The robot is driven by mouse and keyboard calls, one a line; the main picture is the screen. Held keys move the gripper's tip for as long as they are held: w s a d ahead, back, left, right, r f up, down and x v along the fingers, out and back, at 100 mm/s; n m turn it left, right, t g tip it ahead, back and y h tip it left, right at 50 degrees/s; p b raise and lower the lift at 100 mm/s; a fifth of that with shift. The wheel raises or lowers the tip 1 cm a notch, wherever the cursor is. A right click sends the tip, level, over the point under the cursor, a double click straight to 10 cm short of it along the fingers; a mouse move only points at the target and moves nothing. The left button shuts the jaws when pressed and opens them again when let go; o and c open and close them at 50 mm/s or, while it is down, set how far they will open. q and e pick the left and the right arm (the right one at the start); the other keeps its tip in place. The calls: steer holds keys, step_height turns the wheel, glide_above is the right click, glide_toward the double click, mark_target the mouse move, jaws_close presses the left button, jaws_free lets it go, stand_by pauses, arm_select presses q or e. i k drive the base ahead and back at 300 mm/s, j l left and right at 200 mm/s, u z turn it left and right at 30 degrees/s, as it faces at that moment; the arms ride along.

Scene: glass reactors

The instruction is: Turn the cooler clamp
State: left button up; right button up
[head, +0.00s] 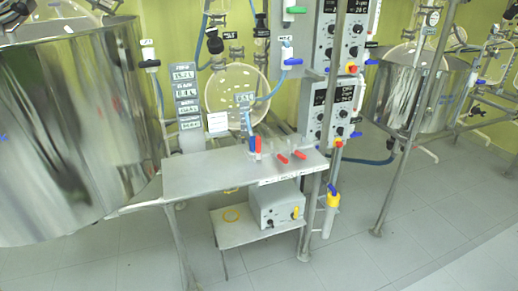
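Neither of my grippers shows in the head view. I cannot tell for sure which fitting is the cooler clamp, as the labels are too small to read. Two red handles (282,158) lie at the right part of the steel table's top.
A large steel vessel (70,120) fills the left side. A steel table (225,176) stands at the centre, with a white box (272,208) on a lower shelf. Control panels (342,38) hang on a post. Another steel vessel (415,95) stands at right. The front right floor is clear.

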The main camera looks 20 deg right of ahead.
mark_target(257, 151)
steer(key=i, duration=0.85)
